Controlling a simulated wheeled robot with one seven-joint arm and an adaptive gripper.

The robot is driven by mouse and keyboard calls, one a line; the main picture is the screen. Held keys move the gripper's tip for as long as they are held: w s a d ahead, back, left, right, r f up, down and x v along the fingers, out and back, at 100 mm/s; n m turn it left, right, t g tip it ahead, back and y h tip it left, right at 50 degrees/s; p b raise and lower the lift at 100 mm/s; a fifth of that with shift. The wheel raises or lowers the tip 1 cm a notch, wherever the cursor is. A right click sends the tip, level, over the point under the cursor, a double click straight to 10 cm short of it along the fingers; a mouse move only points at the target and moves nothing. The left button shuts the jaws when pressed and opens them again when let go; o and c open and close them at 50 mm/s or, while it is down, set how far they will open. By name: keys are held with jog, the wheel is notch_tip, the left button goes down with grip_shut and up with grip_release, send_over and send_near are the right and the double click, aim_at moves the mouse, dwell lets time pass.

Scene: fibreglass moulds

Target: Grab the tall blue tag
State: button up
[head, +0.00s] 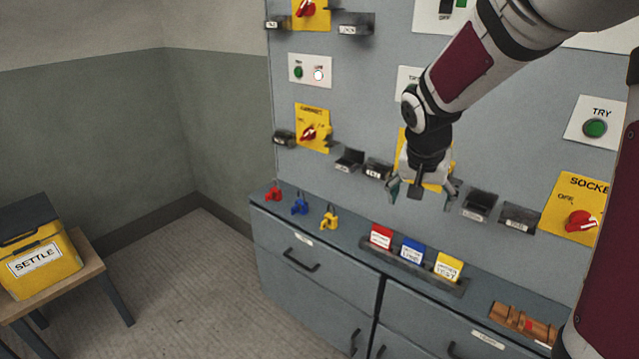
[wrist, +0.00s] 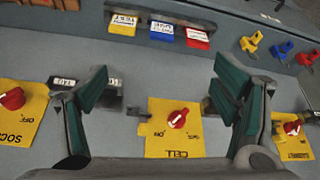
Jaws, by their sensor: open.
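The blue tag (head: 412,251) stands upright in a dark rack on the cabinet top, between a red tag (head: 381,237) and a yellow tag (head: 448,266). In the wrist view the blue tag (wrist: 161,30) is near the top, with the yellow tag (wrist: 124,22) on its left and the red tag (wrist: 198,38) on its right. My gripper (head: 422,192) is open and empty, above the rack in front of the panel. Its spread fingers (wrist: 160,85) show in the wrist view, apart from the tag.
Red (head: 273,193), blue (head: 300,205) and yellow (head: 329,220) padlocks stand left of the rack. A brown wooden object (head: 522,322) lies to its right. Switches and small dark holders (head: 349,160) stick out from the panel. A yellow box (head: 45,262) sits on a stool at left.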

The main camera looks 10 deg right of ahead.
jog(key=m+b, duration=0.2)
jog(key=b, duration=0.2)
send_near(414, 245)
jog(key=shift+g, duration=0.4)
jog(key=x, duration=0.6)
jog(key=shift+w+a+r+b, duration=0.1)
jog(key=shift+w+a+b, duration=0.15)
jog(key=shift+b, duration=0.1)
jog(key=shift+d+x, duration=0.1)
jog(key=shift+x, duration=1.45)
jog(key=shift+d+x, duration=0.15)
jog(key=shift+x, duration=1.45)
jog(key=shift+r, duration=0.1)
jog(key=c, duration=1)
